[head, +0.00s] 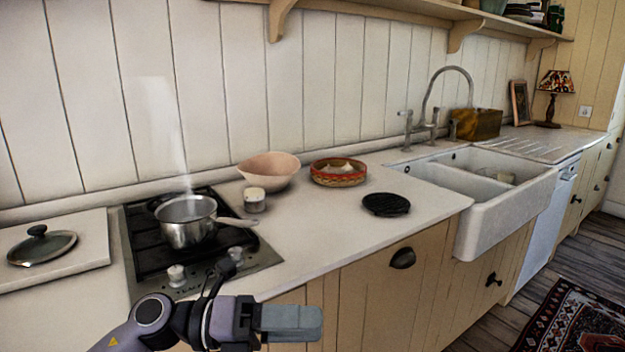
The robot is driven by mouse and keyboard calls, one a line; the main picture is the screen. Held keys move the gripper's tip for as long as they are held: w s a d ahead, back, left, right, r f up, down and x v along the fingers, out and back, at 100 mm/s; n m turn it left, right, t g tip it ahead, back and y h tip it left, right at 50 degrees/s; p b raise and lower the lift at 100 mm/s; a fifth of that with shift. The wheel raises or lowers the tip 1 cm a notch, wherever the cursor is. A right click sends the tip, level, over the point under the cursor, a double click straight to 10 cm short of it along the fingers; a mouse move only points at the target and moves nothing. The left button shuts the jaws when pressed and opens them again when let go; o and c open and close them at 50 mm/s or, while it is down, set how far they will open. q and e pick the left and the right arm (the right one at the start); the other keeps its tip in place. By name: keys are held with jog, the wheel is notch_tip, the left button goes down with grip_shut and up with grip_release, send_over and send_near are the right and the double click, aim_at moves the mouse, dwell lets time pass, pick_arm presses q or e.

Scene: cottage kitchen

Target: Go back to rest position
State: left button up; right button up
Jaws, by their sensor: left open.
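My left gripper (290,322) comes in from the lower left in the head view. It is in front of the counter's front edge, below the hob, and holds nothing that I can see. My right gripper is not in view. A steaming steel saucepan (187,232) stands on the black hob (143,265), its handle pointing right. A glass lid (42,246) with a dark knob lies on the white board at the left.
On the counter (330,222) stand a pinkish bowl (268,169), a small jar (254,203), a red-rimmed basket (338,173) and a black trivet (386,204). A white sink (490,205) is to the right. A patterned rug (580,325) lies on the floor.

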pick_arm(q)
jog(key=a+f+n+t+y+p, duration=0.1)
jog(key=a+f+n+t+y, duration=0.65)
jog(key=n, duration=0.75)
jog(key=a+f+n+t+y+p, duration=0.2)
jog(key=a+f+n+t+y, duration=0.3)
jog(key=n+t, duration=0.8)
jog(key=s+a+f+n+g+y, duration=0.1)
jog(key=s+a+f+n+g, duration=0.2)
jog(key=s+f+n+g, duration=0.2)
jog(key=s+a+f+n+g+y, duration=0.2)
jog(key=s+f+n+g, duration=0.3)
jog(key=s+f, duration=0.5)
jog(key=shift+a+f+n+p, duration=0.35)
jog(key=shift+a+f+n, duration=0.2)
jog(key=shift+f+n, duration=0.25)
